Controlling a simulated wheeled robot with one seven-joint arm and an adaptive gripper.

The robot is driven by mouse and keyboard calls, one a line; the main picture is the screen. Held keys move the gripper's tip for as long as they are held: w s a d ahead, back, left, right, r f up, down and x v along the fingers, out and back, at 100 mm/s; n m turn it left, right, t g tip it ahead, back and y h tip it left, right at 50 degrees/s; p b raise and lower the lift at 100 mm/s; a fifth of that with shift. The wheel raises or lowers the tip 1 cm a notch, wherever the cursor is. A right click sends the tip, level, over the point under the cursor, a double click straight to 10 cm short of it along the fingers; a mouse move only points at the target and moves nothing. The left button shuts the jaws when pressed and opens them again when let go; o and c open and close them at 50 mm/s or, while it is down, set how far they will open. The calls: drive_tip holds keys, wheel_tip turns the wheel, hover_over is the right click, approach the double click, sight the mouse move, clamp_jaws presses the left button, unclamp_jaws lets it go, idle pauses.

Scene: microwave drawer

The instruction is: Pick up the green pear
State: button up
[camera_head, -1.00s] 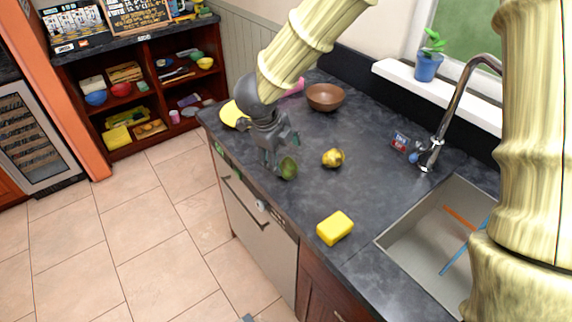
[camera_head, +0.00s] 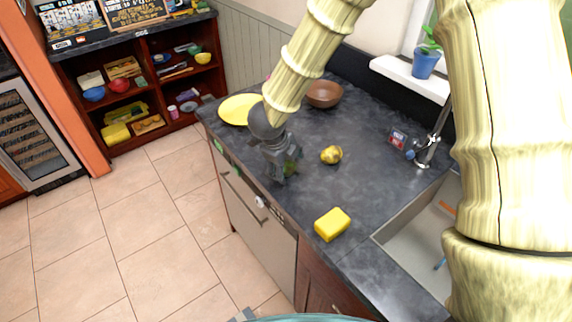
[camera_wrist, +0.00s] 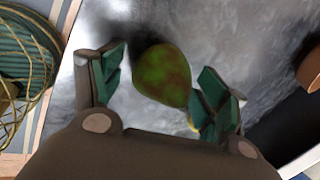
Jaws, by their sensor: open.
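The green pear (camera_wrist: 162,75) lies on the dark counter, green with reddish-brown patches in the wrist view. It sits between the tips of my open gripper (camera_wrist: 158,90), a little nearer the right finger, with a gap on the left. In the head view my gripper (camera_head: 283,177) points down at the counter near its front edge. The pear (camera_head: 289,168) is mostly hidden behind the fingers there, with only a bit of green showing.
A yellow mottled fruit (camera_head: 331,155) and a yellow sponge (camera_head: 332,224) lie to the right on the counter. A yellow plate (camera_head: 236,109) and a brown bowl (camera_head: 323,94) are farther back. The sink (camera_head: 415,240) is at the right.

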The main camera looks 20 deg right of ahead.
drive_tip(key=shift+c, duration=0.2)
drive_tip(key=c, duration=1.1)
drive_tip(key=shift+c, duration=0.2)
